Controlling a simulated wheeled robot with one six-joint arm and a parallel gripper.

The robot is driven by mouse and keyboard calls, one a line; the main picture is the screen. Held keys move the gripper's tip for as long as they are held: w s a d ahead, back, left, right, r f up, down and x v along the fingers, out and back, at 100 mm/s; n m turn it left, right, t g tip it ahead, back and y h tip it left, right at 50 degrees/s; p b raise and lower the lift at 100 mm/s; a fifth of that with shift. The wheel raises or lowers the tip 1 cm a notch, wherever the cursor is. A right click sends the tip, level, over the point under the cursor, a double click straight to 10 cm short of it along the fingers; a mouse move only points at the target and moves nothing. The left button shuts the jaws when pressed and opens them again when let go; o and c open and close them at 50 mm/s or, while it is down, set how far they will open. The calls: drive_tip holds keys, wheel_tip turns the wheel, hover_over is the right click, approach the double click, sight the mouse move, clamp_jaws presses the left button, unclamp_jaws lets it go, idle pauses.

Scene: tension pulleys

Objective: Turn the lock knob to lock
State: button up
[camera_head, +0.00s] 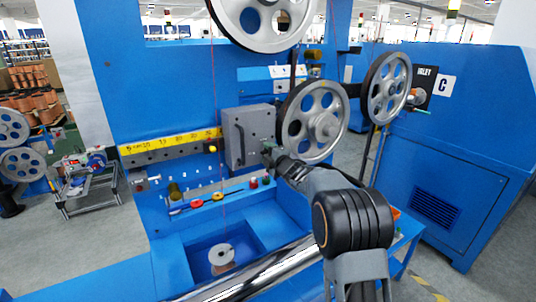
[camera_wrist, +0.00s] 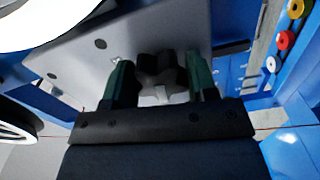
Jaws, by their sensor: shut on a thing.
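The lock knob (camera_wrist: 160,72) is a dark, lobed knob on the face of a grey metal box (camera_head: 240,138). The box also shows in the wrist view (camera_wrist: 185,25). My gripper (camera_wrist: 161,88) has its two dark green fingers on either side of the knob, shut on it. In the head view my gripper (camera_head: 272,152) reaches the right part of the box's front, and the knob is mostly hidden there by the fingers and wrist. The knob's exact turn angle cannot be told.
A spoked pulley wheel (camera_head: 314,122) stands close to the right of my gripper, with another (camera_head: 388,88) farther right and a large one (camera_head: 262,18) above. A yellow scale (camera_head: 170,141) runs left of the box. A spool (camera_head: 222,256) sits below.

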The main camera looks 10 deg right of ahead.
drive_tip(key=m+p, duration=0.1)
drive_tip(key=m, duration=0.3)
drive_tip(key=shift+m, duration=0.3)
drive_tip(key=m+p, duration=0.1)
drive_tip(key=m, duration=0.2)
drive_tip(key=shift+m+p, duration=0.35)
drive_tip(key=shift+m, duration=0.05)
drive_tip(key=m+p, duration=0.2)
drive_tip(key=m, duration=0.2)
drive_tip(key=shift+m+p, duration=0.65)
drive_tip(key=shift+m, duration=1.25)
drive_tip(key=shift+f, duration=0.1)
drive_tip(key=o, duration=0.9)
drive_tip(key=shift+c, duration=0.2)
